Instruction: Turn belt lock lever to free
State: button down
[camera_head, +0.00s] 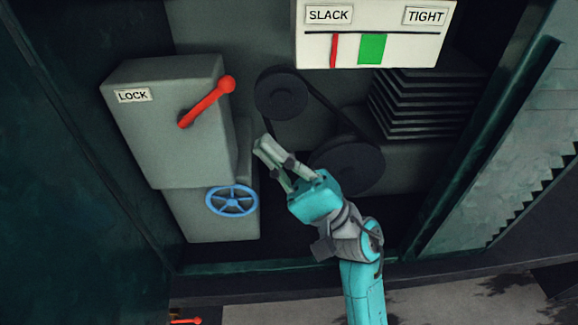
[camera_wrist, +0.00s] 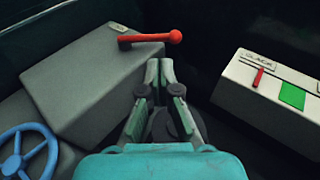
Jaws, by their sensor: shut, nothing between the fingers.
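The belt lock lever (camera_head: 206,102) is a red bar with a round knob, on the front of a grey box with a LOCK label (camera_head: 132,96). In the head view it slants up to the right, its knob at the upper end. In the wrist view the lever (camera_wrist: 148,38) lies just beyond my fingertips. My gripper (camera_head: 262,146) is shut and empty, below and to the right of the lever, apart from it. The label is mostly unreadable in the wrist view.
A blue handwheel (camera_head: 232,201) sits below the lock box. A belt runs over two dark pulleys (camera_head: 283,94) to the right, close to my gripper. A SLACK/TIGHT gauge (camera_head: 415,48) with a red pointer (camera_head: 334,51) left of a green band (camera_head: 372,49) is above.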

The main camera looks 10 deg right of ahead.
aim_at(217, 99)
jog(key=x, duration=0.7)
jog(key=shift+r, duration=0.15)
